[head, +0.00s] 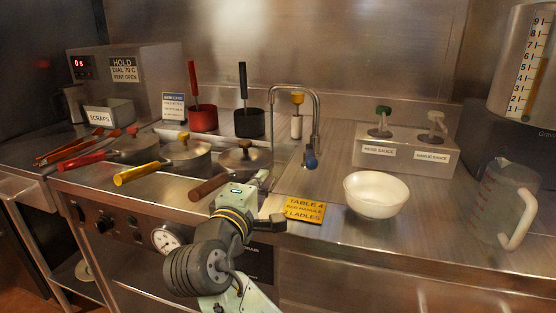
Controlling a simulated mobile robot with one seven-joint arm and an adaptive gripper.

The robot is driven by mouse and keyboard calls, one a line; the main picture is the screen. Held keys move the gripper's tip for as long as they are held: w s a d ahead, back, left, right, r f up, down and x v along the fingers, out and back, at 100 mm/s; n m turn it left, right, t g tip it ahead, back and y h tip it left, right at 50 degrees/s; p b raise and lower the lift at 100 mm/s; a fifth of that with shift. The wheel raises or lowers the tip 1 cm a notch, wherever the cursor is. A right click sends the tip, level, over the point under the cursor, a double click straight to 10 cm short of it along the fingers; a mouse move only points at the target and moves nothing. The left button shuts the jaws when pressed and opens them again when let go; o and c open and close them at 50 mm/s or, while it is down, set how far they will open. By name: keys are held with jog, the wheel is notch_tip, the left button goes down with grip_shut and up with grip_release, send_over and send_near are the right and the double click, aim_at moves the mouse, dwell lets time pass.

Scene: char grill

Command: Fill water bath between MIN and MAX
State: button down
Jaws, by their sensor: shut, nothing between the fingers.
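The water bath appears to be the steel counter unit (140,200) with a dial gauge (166,238) and knobs on its front. Three lidded pans with red (80,161), yellow (136,173) and brown (209,187) handles sit in its top. The water level and any MIN or MAX marks cannot be made out. A curved steel tap (317,115) with a blue knob (311,160) stands behind it. A clear jug (497,205) with a pale handle stands at the far right. My gripper (262,179) is shut and empty, near the front edge right of the brown handle.
A white bowl (376,194) and yellow table card (305,209) are on the counter. A two-pump sauce box (405,149) stands behind. Red (203,117) and black (249,121) ladle pots stand at the back. A graduated container (525,70) is at upper right.

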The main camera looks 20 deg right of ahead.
aim_at(310, 156)
jog(key=p+x, duration=0.2)
jog(key=x, duration=0.6)
jog(key=shift+d+r, duration=0.15)
jog(key=shift+d, duration=0.05)
jog(key=d+p, duration=0.1)
jog(key=d, duration=0.2)
jog(key=shift+d, duration=0.1)
jog(key=shift+s+d, duration=0.2)
jog(key=shift+d, duration=0.25)
jog(key=shift+s+d, duration=0.1)
jog(key=shift+d, duration=0.05)
jog(key=shift+s+d, duration=0.15)
